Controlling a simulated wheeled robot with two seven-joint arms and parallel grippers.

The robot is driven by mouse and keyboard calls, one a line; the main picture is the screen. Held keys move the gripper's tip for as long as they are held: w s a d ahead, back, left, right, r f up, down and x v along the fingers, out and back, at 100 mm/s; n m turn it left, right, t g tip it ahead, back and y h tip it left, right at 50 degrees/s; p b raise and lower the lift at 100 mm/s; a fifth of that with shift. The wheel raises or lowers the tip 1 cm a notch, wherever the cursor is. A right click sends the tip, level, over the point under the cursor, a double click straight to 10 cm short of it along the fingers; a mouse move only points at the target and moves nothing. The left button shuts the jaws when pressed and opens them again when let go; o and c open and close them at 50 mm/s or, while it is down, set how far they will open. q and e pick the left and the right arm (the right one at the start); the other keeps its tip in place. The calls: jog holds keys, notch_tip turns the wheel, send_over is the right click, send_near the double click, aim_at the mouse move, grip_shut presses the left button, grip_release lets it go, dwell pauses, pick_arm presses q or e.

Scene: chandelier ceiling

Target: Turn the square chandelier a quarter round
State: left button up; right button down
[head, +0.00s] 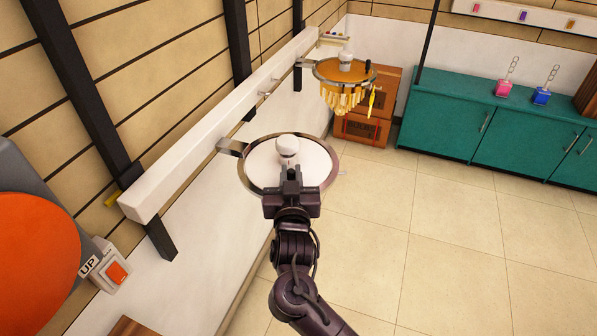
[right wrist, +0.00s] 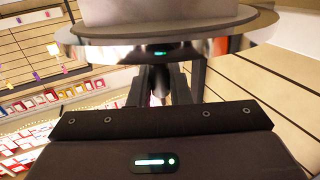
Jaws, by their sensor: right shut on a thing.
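A round white plate (head: 262,172) with a shiny metal rim hangs on a wall bracket in the middle of the head view, with a white knob (head: 288,146) on top. In the right wrist view a white body on a mirror-like disc (right wrist: 125,50) fills the top and hides the tips of my right gripper (right wrist: 160,85). No square outline shows, so I cannot tell whether this is the square chandelier. My left gripper is out of view.
A gold chandelier (head: 342,98) with crystal drops, a white knob and a yellow tag hangs farther back. Behind it stand cardboard boxes (head: 362,130). A white rail (head: 215,125) runs along the left wall. Teal cabinets (head: 450,125) stand right. An UP button (head: 116,272) is lower left. The floor is clear.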

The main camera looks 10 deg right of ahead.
jog(key=shift+w+a+r, duration=0.15)
jog(key=shift+w+a, duration=0.05)
jog(key=shift+a, duration=0.65)
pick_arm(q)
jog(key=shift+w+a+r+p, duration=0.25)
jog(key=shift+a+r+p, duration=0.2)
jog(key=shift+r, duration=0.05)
pick_arm(e)
jog(key=shift+w+a, duration=0.5)
jog(key=shift+a, duration=0.4)
jog(key=shift+w+a, duration=0.1)
jog(key=shift+a, duration=0.1)
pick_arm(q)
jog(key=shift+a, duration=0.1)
pick_arm(e)
jog(key=c, duration=1.4)
grip_release()
jog(key=shift+c, duration=0.2)
